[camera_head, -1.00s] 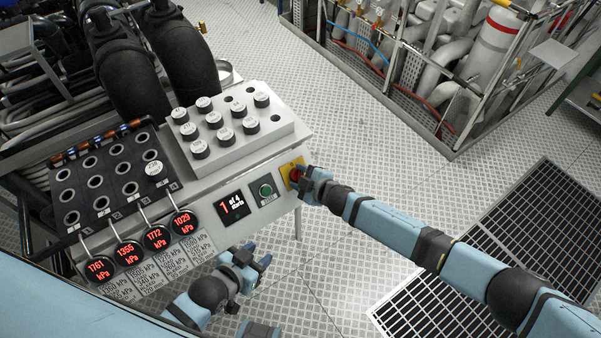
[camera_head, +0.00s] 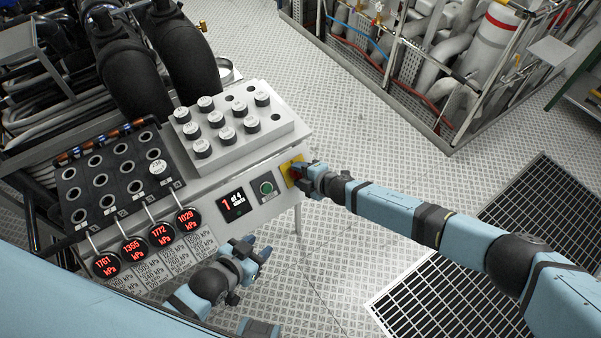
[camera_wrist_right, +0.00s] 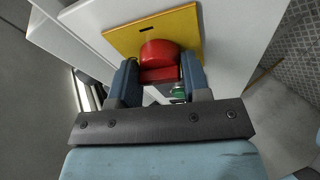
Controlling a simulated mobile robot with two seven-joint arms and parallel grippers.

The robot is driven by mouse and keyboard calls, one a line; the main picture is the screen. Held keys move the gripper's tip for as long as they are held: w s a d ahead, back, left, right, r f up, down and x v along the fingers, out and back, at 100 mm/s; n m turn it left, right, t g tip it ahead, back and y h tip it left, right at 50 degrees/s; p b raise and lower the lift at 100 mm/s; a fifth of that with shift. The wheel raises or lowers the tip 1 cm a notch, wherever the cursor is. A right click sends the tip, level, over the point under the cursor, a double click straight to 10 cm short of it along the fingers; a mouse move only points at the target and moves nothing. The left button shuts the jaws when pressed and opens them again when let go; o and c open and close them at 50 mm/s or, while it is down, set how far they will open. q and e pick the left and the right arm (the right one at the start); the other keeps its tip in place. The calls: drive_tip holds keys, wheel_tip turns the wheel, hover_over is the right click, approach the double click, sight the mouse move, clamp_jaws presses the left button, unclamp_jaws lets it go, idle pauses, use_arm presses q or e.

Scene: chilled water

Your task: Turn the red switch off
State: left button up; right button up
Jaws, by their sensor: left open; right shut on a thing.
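The red switch (camera_wrist_right: 160,60) is a round red knob with a bar-shaped grip, set on a yellow plate (camera_wrist_right: 185,25) at the right end of the console's front. My right gripper (camera_wrist_right: 158,80) is shut on the red switch, with one finger on each side of its grip. In the head view my right gripper (camera_head: 303,178) hides most of the switch, and the yellow plate shows beside it. My left gripper (camera_head: 258,254) is open and empty, low in front of the console, apart from it.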

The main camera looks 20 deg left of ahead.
drive_tip(key=shift+s+f, duration=0.15)
drive_tip(key=shift+f, duration=0.05)
drive_tip(key=o, duration=0.6)
drive_tip(key=shift+c, duration=0.2)
drive_tip(key=shift+r, duration=0.1)
drive_tip(key=shift+d, duration=0.1)
drive_tip(key=shift+d+r, duration=0.15)
drive_tip(key=shift+d, duration=0.1)
drive_tip(key=p+v, duration=0.1)
drive_tip(key=v, duration=1.2)
drive_tip(key=shift+r, duration=0.15)
